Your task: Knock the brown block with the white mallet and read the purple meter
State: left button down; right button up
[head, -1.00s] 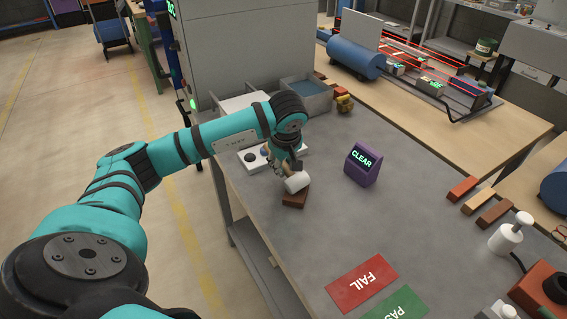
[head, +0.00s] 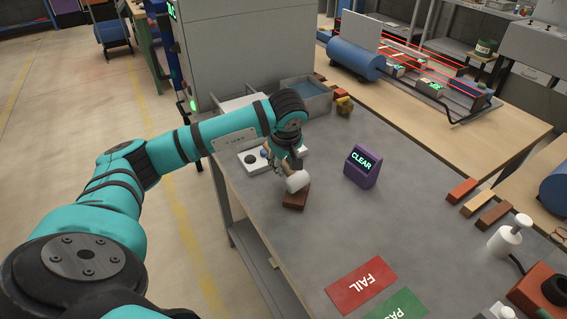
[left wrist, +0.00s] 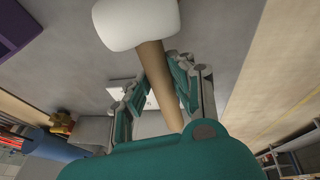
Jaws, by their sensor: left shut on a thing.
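My left gripper (head: 287,160) is shut on the wooden handle of the white mallet (head: 298,181). The left wrist view shows the tan handle (left wrist: 160,85) between the fingers (left wrist: 165,95) and the white head (left wrist: 135,22) beyond them. In the head view the mallet head is at the brown block (head: 296,200), which lies on the grey table; I cannot tell whether they touch. The purple meter (head: 361,168) stands to the right of the block and its display reads "CLEAR" in green. My right gripper is not in view.
A red FAIL mat (head: 362,284) and a green PASS mat (head: 398,306) lie at the front. Several bricks (head: 476,202) and a white-topped pump-like object (head: 506,236) are on the right. A grey bin (head: 306,98) stands behind. The table middle is clear.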

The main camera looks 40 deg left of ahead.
pick_arm(q)
jog(key=shift+r+p, duration=1.7)
jog(key=shift+r, duration=1.35)
jog(key=shift+f, duration=0.1)
